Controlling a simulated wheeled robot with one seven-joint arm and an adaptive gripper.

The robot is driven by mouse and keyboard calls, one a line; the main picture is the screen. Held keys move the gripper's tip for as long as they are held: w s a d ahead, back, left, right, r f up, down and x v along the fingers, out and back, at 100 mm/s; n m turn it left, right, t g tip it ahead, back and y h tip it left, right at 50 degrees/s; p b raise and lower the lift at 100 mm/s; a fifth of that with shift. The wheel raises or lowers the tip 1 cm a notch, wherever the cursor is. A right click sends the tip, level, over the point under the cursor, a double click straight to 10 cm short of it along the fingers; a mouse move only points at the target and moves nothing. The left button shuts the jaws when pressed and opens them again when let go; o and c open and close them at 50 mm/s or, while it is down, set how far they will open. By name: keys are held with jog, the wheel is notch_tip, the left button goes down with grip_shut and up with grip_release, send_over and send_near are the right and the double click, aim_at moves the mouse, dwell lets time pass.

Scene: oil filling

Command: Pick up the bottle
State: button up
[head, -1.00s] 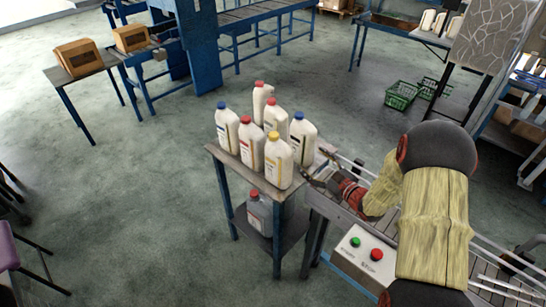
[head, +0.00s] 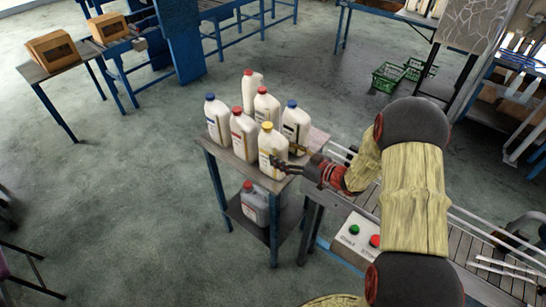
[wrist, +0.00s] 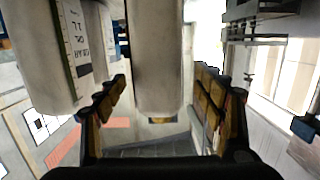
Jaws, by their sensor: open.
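Several white bottles with coloured caps stand upright on a small blue-legged table (head: 222,158). The yellow-capped bottle (head: 267,147) is at the front right of the group. My gripper (head: 280,164) is at its right side in the head view, with the fingers reaching alongside its lower body. In the wrist view a white bottle (wrist: 158,60) with a yellowish cap, upside down in the picture, shows between the spread fingers of my gripper (wrist: 158,95). The fingers are open, with gaps visible on both sides. Contact is not visible.
A red-capped bottle (head: 244,136) and a blue-capped bottle (head: 296,128) stand close beside it. A grey container (head: 254,205) sits on the lower shelf. A roller conveyor (head: 472,243) and a button box (head: 356,240) are at right.

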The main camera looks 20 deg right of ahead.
jog(key=x, duration=0.5)
jog(key=shift+w+r, duration=0.15)
grip_shut()
dwell(0.9)
jog(key=shift+r, duration=0.15)
